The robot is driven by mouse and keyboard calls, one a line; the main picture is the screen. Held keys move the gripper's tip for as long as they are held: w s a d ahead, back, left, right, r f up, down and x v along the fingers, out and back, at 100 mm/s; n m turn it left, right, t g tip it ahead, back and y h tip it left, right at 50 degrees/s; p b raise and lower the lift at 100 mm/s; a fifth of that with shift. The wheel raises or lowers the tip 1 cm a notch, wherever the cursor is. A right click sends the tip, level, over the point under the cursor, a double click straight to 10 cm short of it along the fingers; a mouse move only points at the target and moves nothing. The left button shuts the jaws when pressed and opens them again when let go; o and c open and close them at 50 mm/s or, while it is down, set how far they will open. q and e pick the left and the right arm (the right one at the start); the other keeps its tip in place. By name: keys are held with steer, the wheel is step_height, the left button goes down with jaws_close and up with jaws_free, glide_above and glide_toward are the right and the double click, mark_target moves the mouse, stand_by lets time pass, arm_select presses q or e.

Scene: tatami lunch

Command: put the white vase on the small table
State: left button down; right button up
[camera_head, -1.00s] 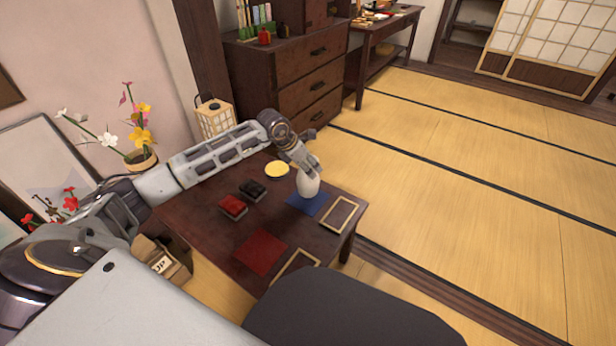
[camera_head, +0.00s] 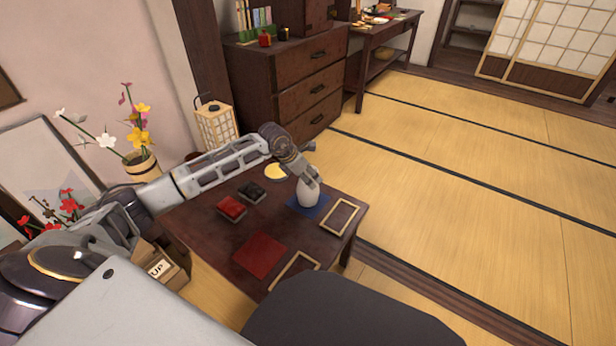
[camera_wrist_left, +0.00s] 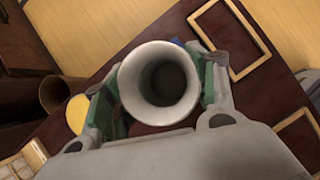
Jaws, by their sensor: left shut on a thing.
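The white vase (camera_head: 307,194) is upright at the blue mat (camera_head: 318,210) on the small dark table (camera_head: 290,225). I cannot tell for sure whether its base touches the mat. My left gripper (camera_head: 308,182) is shut on the vase from above. In the left wrist view the vase's round open mouth (camera_wrist_left: 160,85) sits between the two green-padded fingers (camera_wrist_left: 158,98). The lower part of the vase is hidden in that view. My right gripper is in neither view.
The table also holds a red box (camera_head: 232,207), a black box (camera_head: 252,191), a yellow plate (camera_head: 275,172), a red mat (camera_head: 260,256) and a tan frame (camera_head: 340,217). A lantern (camera_head: 215,125) and a drawer chest (camera_head: 290,85) stand behind. The tatami at right is clear.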

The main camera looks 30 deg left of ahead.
arm_select(q)
steer(key=shift+c, duration=2.4)
jaws_free()
steer(key=shift+p+v, duration=0.3)
steer(key=shift+v, duration=0.45)
steer(key=p+v, duration=0.3)
steer(key=v, duration=0.7)
steer(key=shift+r, duration=0.3)
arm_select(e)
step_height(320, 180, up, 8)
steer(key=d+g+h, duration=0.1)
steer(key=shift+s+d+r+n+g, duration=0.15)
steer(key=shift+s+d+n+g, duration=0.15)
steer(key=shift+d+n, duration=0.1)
